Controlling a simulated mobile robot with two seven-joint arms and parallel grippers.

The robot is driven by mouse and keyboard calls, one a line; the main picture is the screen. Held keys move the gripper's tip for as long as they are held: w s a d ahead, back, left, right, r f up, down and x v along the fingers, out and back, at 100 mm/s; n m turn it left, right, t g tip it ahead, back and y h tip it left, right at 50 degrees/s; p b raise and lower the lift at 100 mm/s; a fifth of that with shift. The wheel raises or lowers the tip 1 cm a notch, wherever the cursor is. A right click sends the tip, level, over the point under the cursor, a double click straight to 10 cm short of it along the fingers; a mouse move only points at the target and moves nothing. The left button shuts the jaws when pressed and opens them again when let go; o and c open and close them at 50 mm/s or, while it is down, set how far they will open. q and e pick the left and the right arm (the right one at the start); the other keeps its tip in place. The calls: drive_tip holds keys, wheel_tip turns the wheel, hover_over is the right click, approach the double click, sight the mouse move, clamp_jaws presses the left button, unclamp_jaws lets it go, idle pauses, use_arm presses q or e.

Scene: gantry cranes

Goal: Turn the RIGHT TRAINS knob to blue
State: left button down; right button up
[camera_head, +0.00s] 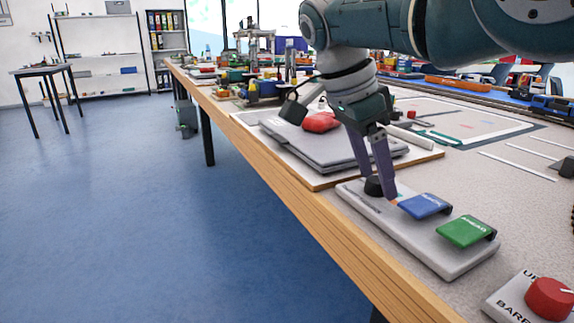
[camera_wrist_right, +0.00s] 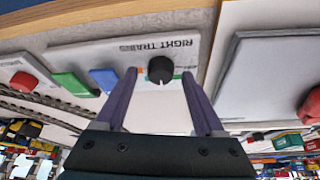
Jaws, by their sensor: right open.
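The black RIGHT TRAINS knob (camera_head: 373,187) sits at the far end of a grey control panel (camera_head: 436,264) along the table edge. In the right wrist view the knob (camera_wrist_right: 161,70) shows beside the RIGHT TRAINS label, with a white pointer line toward the picture bottom. Small orange and green marks flank it; I cannot make out a blue mark. My right gripper (camera_head: 379,188) is open, its purple fingers pointing down on either side of the knob. In the wrist view gaps show between fingers and knob. My left gripper is out of view.
The same panel carries a blue lever (camera_head: 425,205) and a green lever (camera_head: 467,231). A panel with a red knob (camera_head: 550,298) is at the near right. A grey flat case (camera_head: 330,150) with a red object (camera_head: 321,122) lies beyond the panel.

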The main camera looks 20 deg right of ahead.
drive_tip(key=p+v, duration=0.2)
drive_tip(key=v, duration=0.7)
drive_tip(key=shift+a+r, duration=0.15)
drive_tip(key=shift+r, duration=0.15)
drive_tip(key=shift+p, duration=0.35)
